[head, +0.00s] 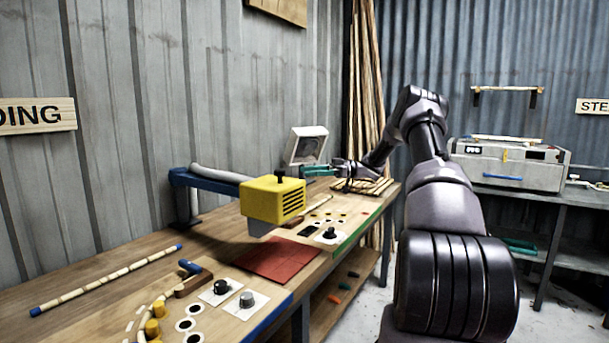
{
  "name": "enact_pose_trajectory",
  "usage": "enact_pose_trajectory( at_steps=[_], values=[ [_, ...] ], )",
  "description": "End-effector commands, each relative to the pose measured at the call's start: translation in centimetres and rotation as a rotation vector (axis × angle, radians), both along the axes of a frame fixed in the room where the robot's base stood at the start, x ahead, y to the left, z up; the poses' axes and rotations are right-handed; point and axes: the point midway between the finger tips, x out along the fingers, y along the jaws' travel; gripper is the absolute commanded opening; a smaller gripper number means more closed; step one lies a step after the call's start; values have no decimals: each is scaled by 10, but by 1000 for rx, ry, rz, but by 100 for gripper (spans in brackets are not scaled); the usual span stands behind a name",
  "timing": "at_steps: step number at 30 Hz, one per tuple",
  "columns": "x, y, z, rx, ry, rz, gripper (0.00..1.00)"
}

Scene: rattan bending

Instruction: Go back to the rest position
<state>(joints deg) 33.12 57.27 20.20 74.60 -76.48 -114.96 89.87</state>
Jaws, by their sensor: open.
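My gripper (317,171) has teal fingers and is at the far end of the workbench (224,243). It points left, and its jaws are apart with nothing seen between them. It is above the bench, in front of and just below a white-framed box (306,146). My arm reaches away from the right foreground, bends at a high elbow and comes down leftward to the gripper. A rattan pole (107,281) with blue ends lies on the near left of the bench, well away from the gripper.
A yellow device (272,199) on a blue arm overhangs a red mat (277,259). Black knobs (221,287) and yellow pegs (152,328) stand nearer. Slats (370,186) lie at the far bench end; tall poles (366,90) stand behind. A steamer-like box (510,165) sits on the right table.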

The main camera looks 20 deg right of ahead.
Motion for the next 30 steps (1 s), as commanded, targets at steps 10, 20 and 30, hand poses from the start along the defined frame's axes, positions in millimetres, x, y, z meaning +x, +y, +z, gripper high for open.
enact_pose_trajectory(
  at_steps=[10, 20, 30],
  values=[
    [29, 29, 63, 6, -36, -175, 78],
    [65, 58, 222, -29, -86, -821, 78],
    [-37, 18, 287, -146, 104, -1408, 78]
  ],
)
